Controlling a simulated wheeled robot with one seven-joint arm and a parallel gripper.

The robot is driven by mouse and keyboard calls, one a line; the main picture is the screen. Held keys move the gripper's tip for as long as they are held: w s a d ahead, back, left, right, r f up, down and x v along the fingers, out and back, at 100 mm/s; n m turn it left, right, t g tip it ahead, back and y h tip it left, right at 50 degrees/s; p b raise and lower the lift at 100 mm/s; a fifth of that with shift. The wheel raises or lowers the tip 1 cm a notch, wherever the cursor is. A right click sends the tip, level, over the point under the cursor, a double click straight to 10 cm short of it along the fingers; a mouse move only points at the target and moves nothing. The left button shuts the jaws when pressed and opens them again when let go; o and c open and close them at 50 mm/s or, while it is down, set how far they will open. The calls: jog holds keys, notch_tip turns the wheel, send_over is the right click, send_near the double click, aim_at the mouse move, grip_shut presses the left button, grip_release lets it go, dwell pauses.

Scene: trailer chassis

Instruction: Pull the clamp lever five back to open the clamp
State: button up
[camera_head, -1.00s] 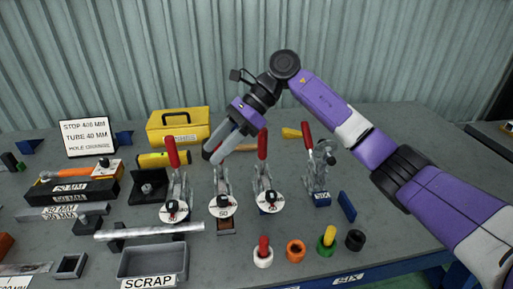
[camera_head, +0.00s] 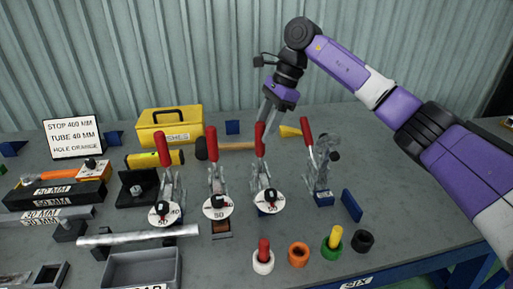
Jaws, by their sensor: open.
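Several toggle clamps with red levers stand in a row on the grey bench. The number five is not readable on any of them. The third clamp from the left (camera_head: 264,178) has its red lever (camera_head: 260,139) standing upright, with a white disc (camera_head: 266,202) in front of its base. My gripper (camera_head: 265,116) is open and points down at the top of this lever. The fingers overlap the lever top in the picture, and I cannot tell whether they touch it. The rightmost clamp (camera_head: 322,175) has its red lever (camera_head: 307,132) leaning slightly left.
Two more clamps, with upright red levers (camera_head: 211,141) and (camera_head: 162,149), stand to the left. A hammer (camera_head: 237,146) and a yellow box (camera_head: 170,125) lie behind. Coloured bushes (camera_head: 298,254) and a grey bin (camera_head: 140,270) are in front.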

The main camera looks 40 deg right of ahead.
aim_at(257, 146)
jog(key=x, duration=0.6)
jog(key=shift+r, duration=0.1)
jog(key=shift+a, duration=0.1)
jog(key=shift+c, duration=0.2)
grip_shut()
dwell(1.0)
